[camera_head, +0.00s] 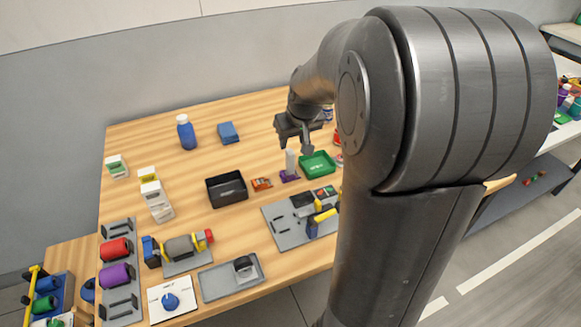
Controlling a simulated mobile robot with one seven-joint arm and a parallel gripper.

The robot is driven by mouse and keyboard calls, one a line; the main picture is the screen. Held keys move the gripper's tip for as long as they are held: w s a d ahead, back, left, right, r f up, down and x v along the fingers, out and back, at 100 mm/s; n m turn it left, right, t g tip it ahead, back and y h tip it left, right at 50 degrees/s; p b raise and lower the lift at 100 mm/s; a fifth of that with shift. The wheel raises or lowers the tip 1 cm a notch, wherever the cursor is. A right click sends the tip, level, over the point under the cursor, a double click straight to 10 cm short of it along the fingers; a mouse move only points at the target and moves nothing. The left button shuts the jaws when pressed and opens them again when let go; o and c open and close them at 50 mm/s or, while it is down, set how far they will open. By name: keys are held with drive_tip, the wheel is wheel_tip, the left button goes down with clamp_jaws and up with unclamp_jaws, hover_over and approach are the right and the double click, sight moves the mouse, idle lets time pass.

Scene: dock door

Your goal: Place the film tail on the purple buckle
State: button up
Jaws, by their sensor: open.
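A small purple piece, which looks like the purple buckle (289,177), lies on the wooden table near the middle. A pale upright piece, possibly the film tail (291,162), stands at the buckle in this view. I cannot tell whether it rests on the buckle or stands just behind it. My gripper (295,147) is open and points down just above the pale piece, with nothing visibly held between its fingers. My arm hides the table's right part.
A green tray (318,170) is close on the right. An orange packet (261,184) and a black bin (246,194) are to the left. A grey board with tools (281,232) lies in front.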

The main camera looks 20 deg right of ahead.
drive_tip(key=s+a+r, duration=0.2)
drive_tip(key=s+a, duration=0.2)
drive_tip(key=s, duration=0.3)
drive_tip(key=s+a+r, duration=0.3)
drive_tip(key=s+a, duration=0.1)
drive_tip(key=s, duration=0.4)
drive_tip(key=s+a+r+t, duration=0.1)
drive_tip(key=s+a+r, duration=0.1)
drive_tip(key=s, duration=0.6)
drive_tip(key=shift+s+a+r, duration=0.2)
drive_tip(key=shift+a+r, duration=0.05)
drive_tip(key=shift+a, duration=0.65)
